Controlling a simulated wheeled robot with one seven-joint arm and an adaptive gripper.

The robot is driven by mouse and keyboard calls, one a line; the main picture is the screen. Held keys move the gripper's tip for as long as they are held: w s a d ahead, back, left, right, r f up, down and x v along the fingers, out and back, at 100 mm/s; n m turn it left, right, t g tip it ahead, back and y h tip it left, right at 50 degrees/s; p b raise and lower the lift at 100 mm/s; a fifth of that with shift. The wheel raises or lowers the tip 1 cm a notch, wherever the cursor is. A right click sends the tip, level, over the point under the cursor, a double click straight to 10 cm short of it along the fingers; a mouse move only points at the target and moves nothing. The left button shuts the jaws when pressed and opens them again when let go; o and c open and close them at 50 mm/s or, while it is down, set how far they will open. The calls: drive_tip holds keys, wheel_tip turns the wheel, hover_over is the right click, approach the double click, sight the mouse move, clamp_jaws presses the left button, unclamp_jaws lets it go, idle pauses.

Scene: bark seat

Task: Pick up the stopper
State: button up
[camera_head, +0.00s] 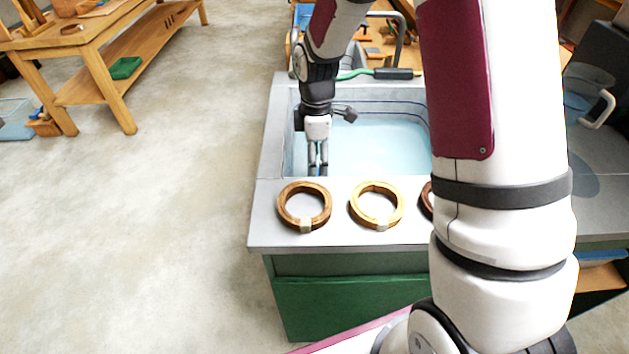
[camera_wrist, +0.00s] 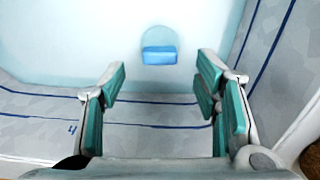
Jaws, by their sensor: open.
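A blue stopper (camera_wrist: 159,56) with a pale, see-through rounded part behind it shows in the wrist view, just beyond and between my fingertips. It appears to be at the bottom of the pale basin. My gripper (camera_wrist: 162,80) is open, with its teal-padded fingers apart and nothing between them. In the head view my gripper (camera_head: 318,168) points down inside the front left part of the basin. I cannot make out the stopper in the head view.
The grey basin (camera_head: 268,150) has raised walls around my gripper; blue lines run along its inside. Wooden rings (camera_head: 304,226) (camera_head: 360,212) lie on its front ledge, one partly hidden by my arm. A green hose with a black nozzle (camera_head: 393,73) lies at the back.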

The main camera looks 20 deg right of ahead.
drive_tip(key=shift+f+b, duration=0.35)
drive_tip(key=shift+f, duration=2.45)
drive_tip(key=shift+d, duration=0.1)
drive_tip(key=c, duration=1.3)
